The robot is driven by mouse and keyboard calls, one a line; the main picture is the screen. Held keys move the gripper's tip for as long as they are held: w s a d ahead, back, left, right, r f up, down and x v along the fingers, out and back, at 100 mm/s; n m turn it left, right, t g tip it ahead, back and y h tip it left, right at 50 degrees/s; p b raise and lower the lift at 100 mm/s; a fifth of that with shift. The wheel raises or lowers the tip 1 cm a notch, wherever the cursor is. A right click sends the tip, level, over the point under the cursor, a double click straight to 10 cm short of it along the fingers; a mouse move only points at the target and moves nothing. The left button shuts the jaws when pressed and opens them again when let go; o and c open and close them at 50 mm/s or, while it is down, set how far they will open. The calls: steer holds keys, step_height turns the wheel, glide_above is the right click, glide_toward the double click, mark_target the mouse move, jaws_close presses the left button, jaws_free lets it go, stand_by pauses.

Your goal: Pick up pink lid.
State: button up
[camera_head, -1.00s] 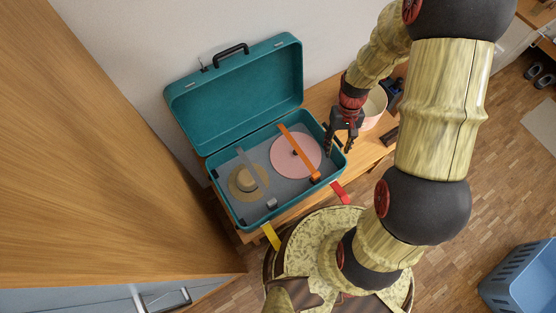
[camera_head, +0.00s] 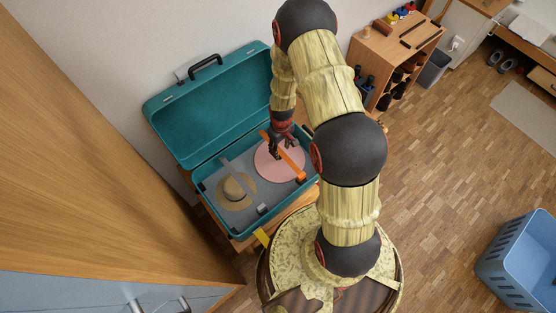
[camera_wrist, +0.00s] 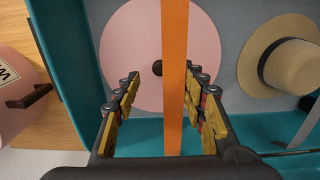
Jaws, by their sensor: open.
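The pink lid (camera_head: 275,166) is a flat round disc with a small dark knob, lying in the open teal suitcase under an orange strap (camera_head: 289,158). In the wrist view the pink lid (camera_wrist: 130,45) fills the upper middle, and the orange strap (camera_wrist: 174,80) crosses it. My gripper (camera_head: 277,152) is over the lid's upper edge, open and empty. In the wrist view my gripper (camera_wrist: 170,85) has its fingers on either side of the strap. The knob (camera_wrist: 130,76) shows left of the strap near the left finger. Contact with the strap or lid cannot be told.
The suitcase (camera_head: 212,104) stands open on a wooden bench, its raised lid at the back. A straw hat (camera_head: 236,190) lies left of the pink lid under a grey strap (camera_head: 240,182). A pink container (camera_wrist: 20,100) stands outside the suitcase. A blue basket (camera_head: 520,255) is on the floor.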

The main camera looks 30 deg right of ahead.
mark_target(280, 155)
steer(key=f+b, duration=0.1)
steer(key=f, duration=0.1)
steer(key=f+b, duration=0.1)
steer(key=f, duration=0.1)
steer(key=f+b, duration=0.1)
steer(key=f, duration=0.1)
steer(key=shift+w+f, duration=0.3)
steer(key=shift+f, duration=0.1)
steer(key=shift+c, duration=0.6)
jaws_close()
